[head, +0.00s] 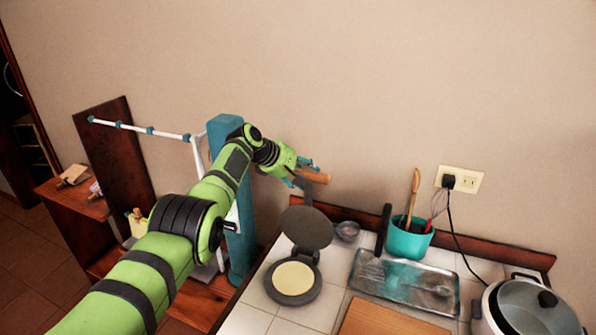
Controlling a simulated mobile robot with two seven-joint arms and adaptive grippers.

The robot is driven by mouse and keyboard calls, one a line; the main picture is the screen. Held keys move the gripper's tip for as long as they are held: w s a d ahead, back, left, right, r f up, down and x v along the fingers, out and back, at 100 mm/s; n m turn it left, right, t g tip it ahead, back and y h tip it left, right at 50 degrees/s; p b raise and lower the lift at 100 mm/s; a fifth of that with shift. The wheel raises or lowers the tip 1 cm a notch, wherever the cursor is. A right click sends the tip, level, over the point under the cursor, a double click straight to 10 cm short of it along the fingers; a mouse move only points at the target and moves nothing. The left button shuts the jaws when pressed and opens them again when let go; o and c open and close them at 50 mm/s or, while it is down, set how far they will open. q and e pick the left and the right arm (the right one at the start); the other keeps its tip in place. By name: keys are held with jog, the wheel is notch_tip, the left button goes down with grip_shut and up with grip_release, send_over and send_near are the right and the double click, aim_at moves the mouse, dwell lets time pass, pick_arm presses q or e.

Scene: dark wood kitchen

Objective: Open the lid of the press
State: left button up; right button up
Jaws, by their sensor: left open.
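The press is a dark round press on the tiled counter, and its lid (307,228) stands raised and tilted back from the base (317,293). A pale flat dough disc (293,279) lies on the base. The press's wooden handle (318,177) sticks up beyond the lid. My left gripper (303,174) is open at the handle, with its teal fingertips close around the handle's near end. Whether they touch it I cannot tell. My right gripper is not in view.
A small bowl (347,231) sits right of the lid. A teal post (240,260) stands left of the counter.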

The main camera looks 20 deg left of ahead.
aim_at(296, 170)
pick_arm(q)
jog(key=shift+s+a+r, duration=0.25)
jog(key=shift+a+r, duration=0.2)
jog(key=shift+v, duration=1)
jog(key=v, duration=0.8)
jog(key=shift+s, duration=0.45)
jog(key=shift+d+r, duration=0.1)
jog(key=shift+r, duration=0.05)
